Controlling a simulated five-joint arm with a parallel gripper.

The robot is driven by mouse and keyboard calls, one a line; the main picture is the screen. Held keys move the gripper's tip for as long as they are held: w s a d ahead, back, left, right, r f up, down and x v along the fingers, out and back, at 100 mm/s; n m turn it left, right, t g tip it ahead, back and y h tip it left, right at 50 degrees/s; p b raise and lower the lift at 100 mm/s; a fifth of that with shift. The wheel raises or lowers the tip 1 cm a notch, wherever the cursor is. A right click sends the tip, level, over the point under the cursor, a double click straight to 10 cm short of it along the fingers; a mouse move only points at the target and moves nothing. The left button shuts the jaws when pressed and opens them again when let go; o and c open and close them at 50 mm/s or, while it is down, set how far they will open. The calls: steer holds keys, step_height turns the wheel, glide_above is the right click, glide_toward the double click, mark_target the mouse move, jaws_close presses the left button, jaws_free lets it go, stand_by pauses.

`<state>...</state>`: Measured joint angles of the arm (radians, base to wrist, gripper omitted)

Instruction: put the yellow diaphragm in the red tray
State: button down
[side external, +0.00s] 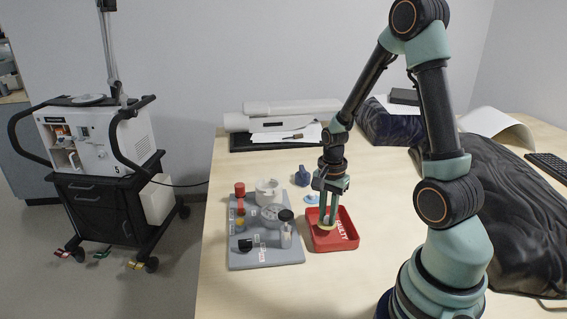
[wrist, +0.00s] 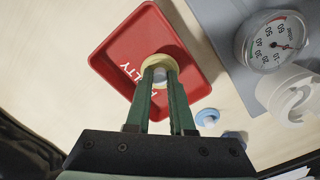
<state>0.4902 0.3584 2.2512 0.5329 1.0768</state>
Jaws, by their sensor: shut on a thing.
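The yellow diaphragm (side external: 326,226) is a pale yellow disc, with a whitish centre in the wrist view (wrist: 150,62). My gripper (side external: 328,214) points down over the red tray (side external: 346,244) and is shut on the diaphragm. In the wrist view the fingertips (wrist: 160,76) meet at the disc, which lies within the tray's outline. The red tray, a shallow square marked with white lettering, also shows in the wrist view (wrist: 118,50). I cannot tell whether the disc touches the tray floor. My fingers hide part of the disc and the lettering.
A grey mat (side external: 240,258) left of the tray holds a white cup-like part (side external: 268,192), a dial gauge (wrist: 272,42), a red-topped part (side external: 240,190) and other small parts. A light blue disc (wrist: 207,117) and a dark blue part (side external: 302,176) lie behind the tray.

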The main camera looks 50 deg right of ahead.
mark_target(327, 217)
steer(key=shift+f, duration=0.7)
steer(key=c, duration=0.8)
jaws_free()
step_height(327, 217, up, 12)
steer(key=a+r+n+t, duration=0.5)
steer(key=a+r+n, duration=0.6)
steer(key=a+n, duration=0.4)
steer(key=n, duration=0.3)
steer(key=shift+s+a+t, duration=0.15)
steer(key=shift+a+t, duration=0.1)
steer(key=shift+t, duration=0.05)
